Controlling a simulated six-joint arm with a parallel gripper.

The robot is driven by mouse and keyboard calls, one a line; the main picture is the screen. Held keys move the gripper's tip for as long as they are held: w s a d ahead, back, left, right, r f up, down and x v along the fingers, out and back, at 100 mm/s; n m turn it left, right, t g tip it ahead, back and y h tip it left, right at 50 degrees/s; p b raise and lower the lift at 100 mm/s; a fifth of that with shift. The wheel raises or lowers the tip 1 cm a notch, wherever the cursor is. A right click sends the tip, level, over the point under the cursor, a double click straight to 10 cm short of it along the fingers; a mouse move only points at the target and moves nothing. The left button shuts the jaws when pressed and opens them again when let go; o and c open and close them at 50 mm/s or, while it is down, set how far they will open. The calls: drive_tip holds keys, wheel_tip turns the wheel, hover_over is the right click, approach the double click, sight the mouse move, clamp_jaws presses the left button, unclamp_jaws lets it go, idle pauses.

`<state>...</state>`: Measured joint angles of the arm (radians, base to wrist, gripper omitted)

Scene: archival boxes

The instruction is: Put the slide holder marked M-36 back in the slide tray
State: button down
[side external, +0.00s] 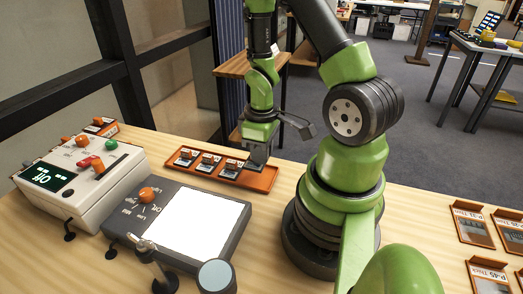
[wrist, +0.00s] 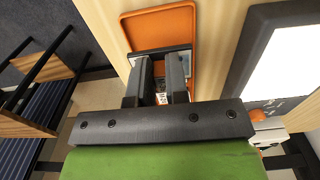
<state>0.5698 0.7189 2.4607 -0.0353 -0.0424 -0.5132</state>
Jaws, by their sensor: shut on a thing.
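The orange slide tray (side external: 262,181) lies on the wooden table, with three slide holders standing in its left part: one at the left (side external: 184,158), a middle one (side external: 207,163) and a right one (side external: 232,168). My gripper (side external: 257,162) points down over the tray, just right of these holders, and is shut on a slide holder that its fingers mostly hide. In the wrist view, my gripper (wrist: 160,72) is over the tray (wrist: 165,22), whose bare floor shows beyond the fingers. A small pale label shows between the fingers; its marking is unreadable, as is whether the held holder touches the tray.
A light panel (side external: 195,222) lies in front of the tray, and a white control box (side external: 80,170) stands left of it. Several orange-framed holders (side external: 473,225) lie on the table at the right. The tray's right end is empty.

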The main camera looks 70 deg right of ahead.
sight(262, 166)
drive_tip(key=shift+f, duration=0.2)
drive_tip(key=shift+f, duration=0.75)
drive_tip(key=shift+f, duration=0.1)
drive_tip(key=shift+f, duration=0.65)
drive_tip(key=shift+f, duration=0.15)
drive_tip(key=shift+f, duration=0.25)
idle(0.5)
drive_tip(key=c, duration=1.1)
unclamp_jaws()
